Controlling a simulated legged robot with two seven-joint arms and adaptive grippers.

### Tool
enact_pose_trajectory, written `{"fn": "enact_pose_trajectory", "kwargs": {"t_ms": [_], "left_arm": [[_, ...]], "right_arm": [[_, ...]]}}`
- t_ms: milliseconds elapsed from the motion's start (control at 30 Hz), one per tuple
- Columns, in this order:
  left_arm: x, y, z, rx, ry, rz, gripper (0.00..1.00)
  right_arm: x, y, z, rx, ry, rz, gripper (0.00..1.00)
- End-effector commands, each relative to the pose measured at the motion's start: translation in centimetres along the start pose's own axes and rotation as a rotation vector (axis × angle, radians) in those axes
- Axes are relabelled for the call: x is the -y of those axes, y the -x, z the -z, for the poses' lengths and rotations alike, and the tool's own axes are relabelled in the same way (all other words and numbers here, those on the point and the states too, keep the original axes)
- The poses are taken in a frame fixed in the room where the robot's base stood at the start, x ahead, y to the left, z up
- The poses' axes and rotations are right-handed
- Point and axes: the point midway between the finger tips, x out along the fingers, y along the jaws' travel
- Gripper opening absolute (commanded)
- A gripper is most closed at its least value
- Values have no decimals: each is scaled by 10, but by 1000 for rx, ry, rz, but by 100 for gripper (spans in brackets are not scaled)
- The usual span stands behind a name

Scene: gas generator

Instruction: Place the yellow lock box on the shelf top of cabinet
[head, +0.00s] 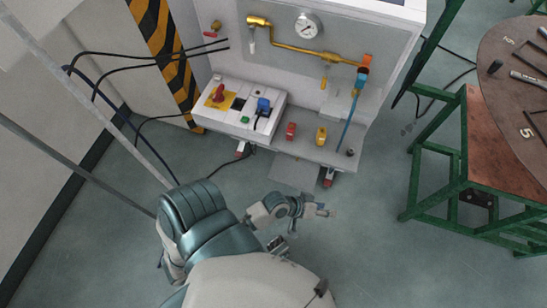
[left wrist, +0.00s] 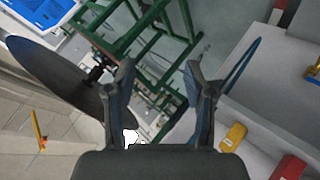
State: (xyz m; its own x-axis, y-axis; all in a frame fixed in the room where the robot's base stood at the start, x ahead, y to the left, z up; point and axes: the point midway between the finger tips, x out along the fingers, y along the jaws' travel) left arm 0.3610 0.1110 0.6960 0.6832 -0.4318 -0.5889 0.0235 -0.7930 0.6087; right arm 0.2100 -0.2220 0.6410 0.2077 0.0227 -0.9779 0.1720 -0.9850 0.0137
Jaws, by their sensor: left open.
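The yellow lock box (head: 321,136) stands on the lower ledge (head: 310,148) of the grey cabinet (head: 345,45), right of a red lock box (head: 291,130). In the left wrist view the yellow lock box (left wrist: 233,138) is right of the fingers, with the red one (left wrist: 289,168) beyond it. My left gripper (head: 322,210) is in front of the ledge and apart from the boxes. Its fingers (left wrist: 160,70) are spread with nothing between them. The cabinet's top edge (head: 395,8) is partly cut off. My right gripper is not seen.
A white control box (head: 238,108) with switches stands left on the ledge. A brass pipe (head: 300,50), a gauge (head: 306,25) and a blue rod (head: 349,120) are on the cabinet front. A green-framed table (head: 480,165) stands right. Open floor (head: 370,240) lies between.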

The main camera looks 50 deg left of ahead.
Motion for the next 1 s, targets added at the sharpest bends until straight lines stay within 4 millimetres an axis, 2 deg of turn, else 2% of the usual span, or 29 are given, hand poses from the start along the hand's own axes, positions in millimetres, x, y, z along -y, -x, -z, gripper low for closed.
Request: {"fn": "enact_pose_trajectory", "kwargs": {"t_ms": [33, 100, 200, 333, 433, 1000], "left_arm": [[24, 17, -27, 113, -123, 109, 54], [55, 44, -57, 266, -271, 252, 54], [86, 81, -82, 433, -405, 406, 54], [103, 109, -96, 547, -479, 509, 54], [105, 115, -99, 572, -493, 532, 54], [110, 112, -98, 569, -489, 526, 54]], "right_arm": [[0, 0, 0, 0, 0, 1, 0], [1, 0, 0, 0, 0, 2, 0], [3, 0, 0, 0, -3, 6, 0], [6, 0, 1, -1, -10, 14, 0], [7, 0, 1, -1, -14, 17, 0], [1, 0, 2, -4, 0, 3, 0]]}}
